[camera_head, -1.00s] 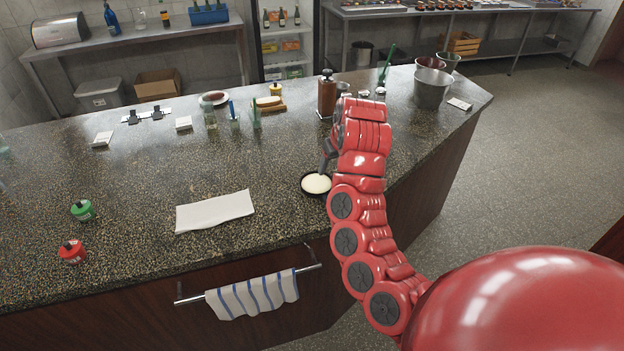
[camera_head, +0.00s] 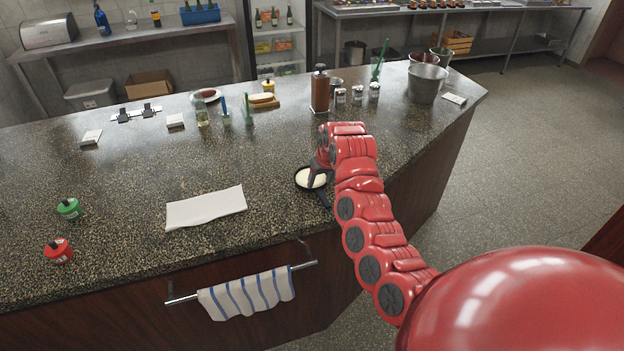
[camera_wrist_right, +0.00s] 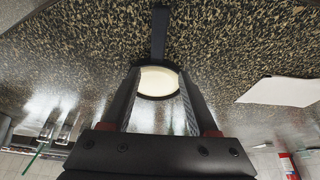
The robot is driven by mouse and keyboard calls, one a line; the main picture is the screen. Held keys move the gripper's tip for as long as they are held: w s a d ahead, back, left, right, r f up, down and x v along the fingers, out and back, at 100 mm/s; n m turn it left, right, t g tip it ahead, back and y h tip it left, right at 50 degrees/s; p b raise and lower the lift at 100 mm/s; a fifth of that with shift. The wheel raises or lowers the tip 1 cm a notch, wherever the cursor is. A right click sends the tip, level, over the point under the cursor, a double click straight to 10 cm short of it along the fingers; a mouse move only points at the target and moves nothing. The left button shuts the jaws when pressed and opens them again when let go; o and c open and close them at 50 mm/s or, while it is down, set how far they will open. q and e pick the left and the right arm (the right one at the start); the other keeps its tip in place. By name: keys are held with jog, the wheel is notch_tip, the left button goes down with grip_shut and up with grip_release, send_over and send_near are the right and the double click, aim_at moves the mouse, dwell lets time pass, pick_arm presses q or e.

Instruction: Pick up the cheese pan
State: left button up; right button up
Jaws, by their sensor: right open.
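The cheese pan (camera_head: 301,184) is a small black pan with white contents, standing on the speckled counter right of the white cloth. Its black handle (camera_head: 323,199) points toward the front edge of the counter. My right gripper (camera_head: 318,178) is over the pan and hides part of it. In the right wrist view the pan (camera_wrist_right: 158,96) shows between the two open fingers (camera_wrist_right: 160,90), with its handle (camera_wrist_right: 159,32) extending away beyond the fingertips. Nothing is held. I cannot tell whether a finger touches the pan. My left gripper is not in view.
A folded white cloth (camera_head: 206,208) lies left of the pan. Green (camera_head: 68,208) and red (camera_head: 58,250) containers stand farther left. A striped towel (camera_head: 246,293) hangs on the front rail.

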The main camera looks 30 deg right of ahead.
aim_at(320, 191)
jog(key=shift+d+f+p, duration=0.1)
jog(key=shift+f+p, duration=0.2)
jog(key=shift+p, duration=0.05)
jog(key=p+x, duration=0.1)
jog(key=x, duration=0.2)
jog(key=shift+s+d+f+p, duration=0.1)
jog(key=shift+s+f+p, duration=0.05)
jog(key=shift+s+p, duration=0.2)
jog(key=shift+x, duration=0.75)
grip_shut()
